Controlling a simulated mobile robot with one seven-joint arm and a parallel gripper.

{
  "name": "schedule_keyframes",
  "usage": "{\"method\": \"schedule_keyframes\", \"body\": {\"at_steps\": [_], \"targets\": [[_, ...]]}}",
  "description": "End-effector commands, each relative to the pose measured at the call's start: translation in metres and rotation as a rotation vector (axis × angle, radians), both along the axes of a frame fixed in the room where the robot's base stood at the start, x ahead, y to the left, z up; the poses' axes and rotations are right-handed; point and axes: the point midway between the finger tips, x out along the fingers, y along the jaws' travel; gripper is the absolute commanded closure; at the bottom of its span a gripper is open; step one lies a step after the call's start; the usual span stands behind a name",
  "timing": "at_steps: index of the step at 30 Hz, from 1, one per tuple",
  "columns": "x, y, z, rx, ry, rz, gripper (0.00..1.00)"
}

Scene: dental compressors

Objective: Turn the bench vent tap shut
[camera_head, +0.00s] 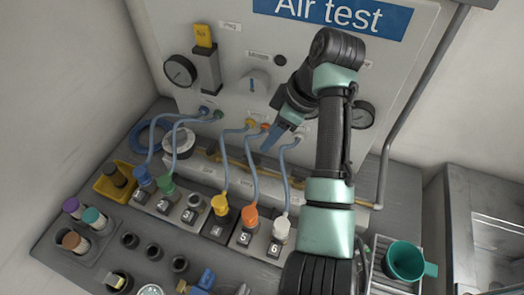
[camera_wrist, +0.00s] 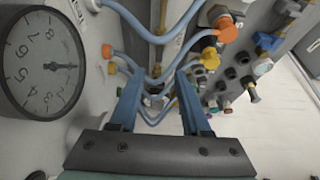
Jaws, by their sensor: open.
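A small blue-handled fitting (camera_head: 203,282), which looks like the bench vent tap, sits at the bottom edge of the head view, partly cut off. A blue fitting that looks like the same one shows at the upper right of the wrist view (camera_wrist: 268,42). Its label and handle setting are too small to read. My gripper (camera_head: 270,146) is in front of the panel, above the hoses and well away from the fitting. In the wrist view my gripper (camera_wrist: 158,84) has its two blue fingers apart, with blue hoses beyond them; I see nothing held.
Blue hoses run from the panel to coloured plugs, such as the orange plug (camera_head: 250,215), on numbered blocks. A round gauge (camera_wrist: 42,62) is close at left in the wrist view. A yellow tray (camera_head: 115,183) and a green cup (camera_head: 404,261) flank the bench.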

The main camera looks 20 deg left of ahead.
Motion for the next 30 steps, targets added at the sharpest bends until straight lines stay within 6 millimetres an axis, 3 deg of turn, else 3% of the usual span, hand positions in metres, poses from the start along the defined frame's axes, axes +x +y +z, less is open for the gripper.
{"method": "schedule_keyframes", "body": {"at_steps": [9, 15, 27, 28, 30], "targets": [[0.0, 0.026, -0.062, -0.001, 0.002, -0.002, 0.53], [0.001, 0.036, -0.087, -0.002, 0.0, -0.001, 0.53], [0.002, 0.039, -0.095, -0.001, -0.003, -0.003, 0.53], [0.002, 0.039, -0.095, -0.001, -0.003, -0.003, 0.54], [0.002, 0.039, -0.095, -0.001, -0.003, -0.003, 0.67]]}}
